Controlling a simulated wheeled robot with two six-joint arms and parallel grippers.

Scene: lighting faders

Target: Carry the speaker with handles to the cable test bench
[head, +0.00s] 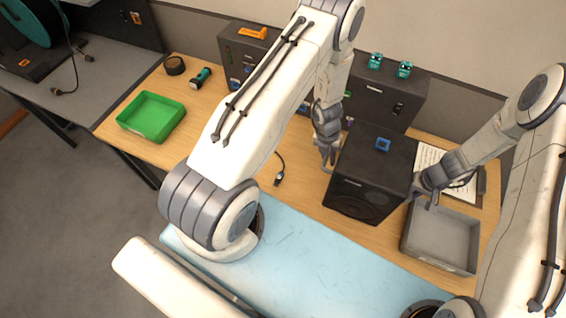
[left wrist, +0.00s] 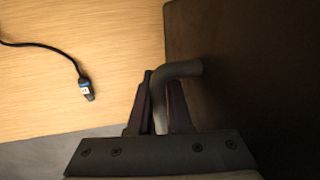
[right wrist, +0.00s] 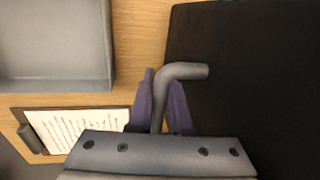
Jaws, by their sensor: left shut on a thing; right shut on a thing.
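The black speaker (head: 368,172) stands on the wooden table between my two grippers, with a small blue item (head: 383,144) on its top. My left gripper (head: 328,160) is at the speaker's left side, and in the left wrist view it is shut on a grey bent handle (left wrist: 180,69). My right gripper (head: 425,200) is at the speaker's right side, and in the right wrist view it is shut on the other grey handle (right wrist: 184,71). I cannot tell whether the speaker's underside touches the table. No cable test bench can be made out for certain.
A grey tray (head: 440,268) is close to the speaker's right. A clipboard with paper (head: 432,160) lies behind my right gripper. A cable plug (head: 278,180) lies left of the speaker. A green tray (head: 151,117) is at the table's left. Dark equipment boxes (head: 385,98) stand behind.

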